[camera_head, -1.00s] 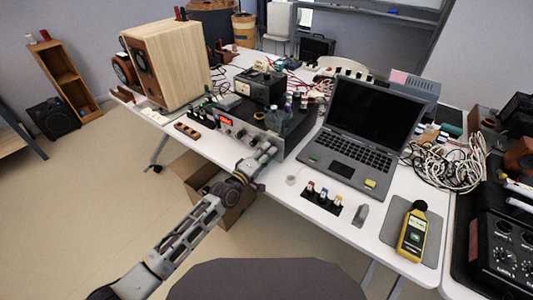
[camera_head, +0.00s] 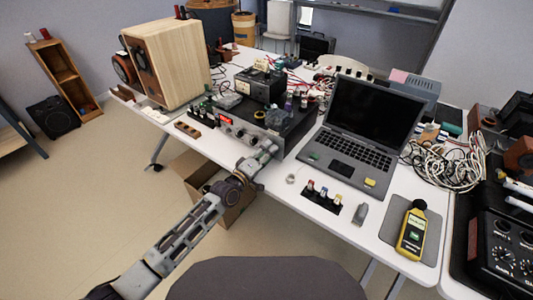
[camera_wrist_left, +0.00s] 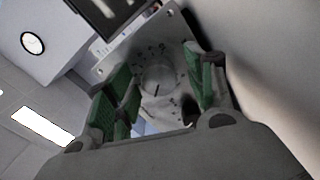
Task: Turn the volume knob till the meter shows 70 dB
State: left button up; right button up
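The amplifier (camera_head: 238,130) stands on the white table with a red-lit display and a row of knobs on its front. In the left wrist view a round silver volume knob (camera_wrist_left: 158,79) with a dark pointer line sits on a marked dial. My left gripper (camera_head: 268,149) is at the right part of the amplifier's front. In the left wrist view its green-padded fingers (camera_wrist_left: 161,84) stand apart on either side of the knob, with gaps visible. The yellow sound meter (camera_head: 412,232) lies on a grey mat at the right; its reading is too small to read. My right gripper is out of view.
An open laptop (camera_head: 352,150) stands right of the amplifier. A wooden speaker (camera_head: 172,62) stands at the left. Small coloured connectors (camera_head: 322,194) lie near the front edge. A tangle of white cable (camera_head: 450,165) lies at the right. An open cardboard box (camera_head: 195,175) is below the table.

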pick_arm(q)
jog(key=shift+s, duration=0.1)
jog(key=shift+s+a, duration=0.45)
jog(key=shift+s, duration=0.05)
jog(key=v, duration=1)
jog(key=shift+s+a, duration=0.15)
jog(key=shift+s, duration=0.05)
dwell(0.6)
